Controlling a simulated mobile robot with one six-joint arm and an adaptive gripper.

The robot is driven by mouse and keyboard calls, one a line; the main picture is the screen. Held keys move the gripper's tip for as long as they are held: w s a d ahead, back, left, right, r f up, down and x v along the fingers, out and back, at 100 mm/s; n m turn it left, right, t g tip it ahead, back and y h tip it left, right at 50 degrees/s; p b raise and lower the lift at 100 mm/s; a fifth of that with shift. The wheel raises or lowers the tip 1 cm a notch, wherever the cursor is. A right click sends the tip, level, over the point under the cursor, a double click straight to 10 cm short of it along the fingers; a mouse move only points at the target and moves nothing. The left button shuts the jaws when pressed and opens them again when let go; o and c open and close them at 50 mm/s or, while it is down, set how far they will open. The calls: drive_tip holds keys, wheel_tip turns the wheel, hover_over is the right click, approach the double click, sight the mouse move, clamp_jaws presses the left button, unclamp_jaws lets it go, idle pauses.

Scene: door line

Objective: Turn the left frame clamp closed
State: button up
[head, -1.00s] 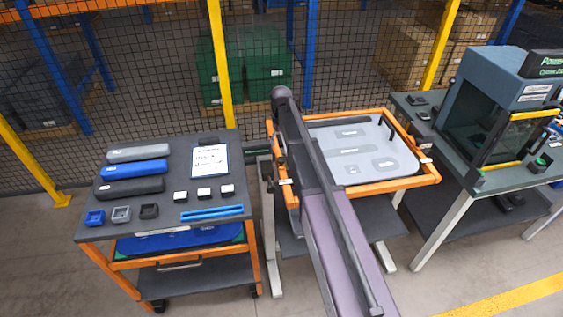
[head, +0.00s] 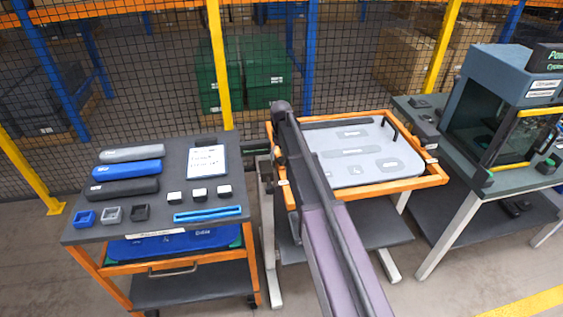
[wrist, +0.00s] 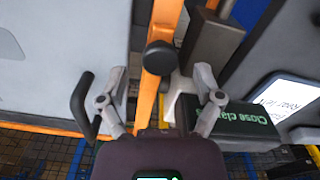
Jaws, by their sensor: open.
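The orange frame (head: 390,187) holds a light grey panel (head: 350,150) on a stand in the middle of the head view. My arm covers much of its left side, so the left clamp is hidden there. In the wrist view, a dark round knob (wrist: 160,57), apparently the clamp's, stands in front of the orange frame bar (wrist: 167,18). My gripper (wrist: 160,72) is open, with one finger on each side of the knob. Contact with the knob cannot be told. My gripper's fingers do not show clearly in the head view.
A dark block marked "Close clamp" (wrist: 248,120) lies close to the right finger. A black bar handle (wrist: 82,105) is beside the left finger. A tool cart (head: 150,225) stands left of the frame, and a bench with an enclosure (head: 515,105) stands right.

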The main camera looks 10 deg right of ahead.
drive_tip(key=shift+f+b, duration=0.5)
drive_tip(key=shift+f, duration=0.25)
clamp_jaws()
